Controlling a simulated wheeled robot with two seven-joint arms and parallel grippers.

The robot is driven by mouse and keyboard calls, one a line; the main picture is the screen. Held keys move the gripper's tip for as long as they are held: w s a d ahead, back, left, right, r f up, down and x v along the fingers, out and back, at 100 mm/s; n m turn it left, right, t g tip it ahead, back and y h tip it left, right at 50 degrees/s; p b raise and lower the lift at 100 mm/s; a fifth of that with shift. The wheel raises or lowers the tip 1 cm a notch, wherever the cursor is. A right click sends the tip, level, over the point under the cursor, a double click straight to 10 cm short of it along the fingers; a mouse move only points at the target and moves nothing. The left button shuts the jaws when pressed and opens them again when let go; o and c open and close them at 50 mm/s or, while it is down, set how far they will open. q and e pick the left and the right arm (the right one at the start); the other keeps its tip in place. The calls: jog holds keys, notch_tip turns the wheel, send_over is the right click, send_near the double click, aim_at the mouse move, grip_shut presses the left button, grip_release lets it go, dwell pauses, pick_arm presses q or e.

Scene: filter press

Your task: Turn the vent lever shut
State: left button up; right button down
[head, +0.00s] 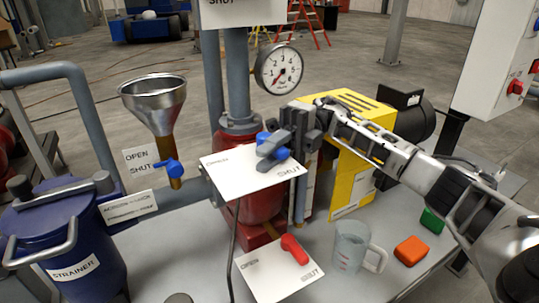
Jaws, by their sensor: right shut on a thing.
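A blue lever (283,153) sits over a tilted white plate (241,179) marked SHUT at its right end; the word at its left end is too small to read surely. My right gripper (271,146) comes in from the right and is shut on this blue lever; its dark fingers cover the middle, so the lever's exact angle is hard to tell. No label naming the vent is readable. Another blue lever (168,167) is on the pipe below the funnel, beside an OPEN/SHUT sign. A red lever (295,249) lies on a lower OPEN/SHUT plate, pointing toward SHUT. My left gripper is out of view.
A steel funnel (154,100), a pressure gauge (279,69) and a red pump body (262,200) surround the plate. A yellow housing (352,185) stands close behind my right arm. A clear jug (351,247) and an orange block (411,250) stand at the front right. A blue strainer (78,262) fills the lower left.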

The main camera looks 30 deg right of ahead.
jog(key=c, duration=1.4)
grip_release()
jog(key=shift+o, duration=0.2)
pick_arm(q)
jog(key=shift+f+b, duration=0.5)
jog(key=shift+b, duration=0.7)
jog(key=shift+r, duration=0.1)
pick_arm(e)
jog(key=v, duration=0.7)
jog(key=shift+d, duration=0.2)
jog(key=shift+w, duration=0.1)
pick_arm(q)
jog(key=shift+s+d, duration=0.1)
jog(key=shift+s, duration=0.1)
